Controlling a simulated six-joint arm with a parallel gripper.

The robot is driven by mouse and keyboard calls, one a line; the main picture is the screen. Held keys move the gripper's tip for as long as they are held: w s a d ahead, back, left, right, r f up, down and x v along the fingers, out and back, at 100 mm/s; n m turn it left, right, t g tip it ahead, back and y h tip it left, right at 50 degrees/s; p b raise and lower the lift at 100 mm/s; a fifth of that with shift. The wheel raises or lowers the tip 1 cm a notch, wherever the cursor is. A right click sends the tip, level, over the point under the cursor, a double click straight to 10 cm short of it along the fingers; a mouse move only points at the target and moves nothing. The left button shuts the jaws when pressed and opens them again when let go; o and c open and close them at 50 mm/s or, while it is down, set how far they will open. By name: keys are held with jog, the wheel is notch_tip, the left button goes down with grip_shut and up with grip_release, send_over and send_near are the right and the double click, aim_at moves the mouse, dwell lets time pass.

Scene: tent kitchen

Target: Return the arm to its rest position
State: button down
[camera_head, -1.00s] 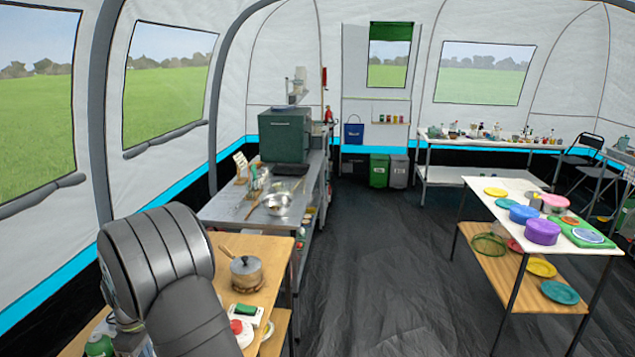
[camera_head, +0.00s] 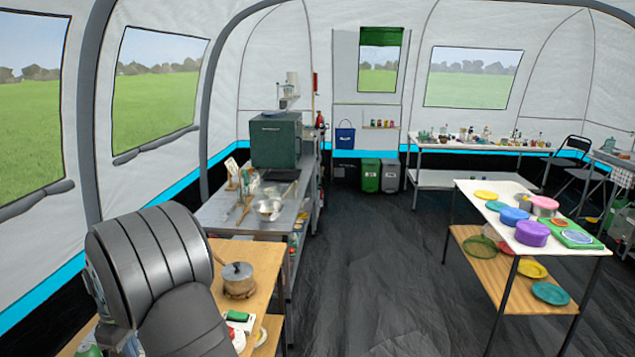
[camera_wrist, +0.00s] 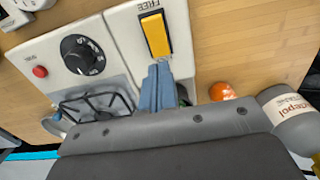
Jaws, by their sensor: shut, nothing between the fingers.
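My arm (camera_head: 150,265) shows as dark grey, ribbed links at the lower left of the head view. They hide part of the wooden table there, and my gripper does not show in that view. In the wrist view the blue-grey fingers of my gripper (camera_wrist: 159,72) are together and hold nothing. Their tips appear just below a yellow switch (camera_wrist: 156,35) on a white panel marked FREE. I cannot tell whether they touch it.
The wrist view shows a black knob (camera_wrist: 82,54), a red button (camera_wrist: 40,71), a black pan support (camera_wrist: 95,105), an orange ball (camera_wrist: 221,91) and a grey bottle (camera_wrist: 290,115). The head view shows a lidded pot (camera_head: 238,279) on the wooden table and clear dark floor (camera_head: 370,260).

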notch_tip(320, 180, down, 6)
jog(key=shift+r, duration=0.1)
notch_tip(320, 180, up, 9)
jog(key=s+d+f, duration=0.1)
jog(key=s+f, duration=0.2)
jog(key=s, duration=0.4)
jog(key=shift+s+f+n, duration=0.15)
jog(key=shift+s+n, duration=0.2)
jog(key=shift+n, duration=0.05)
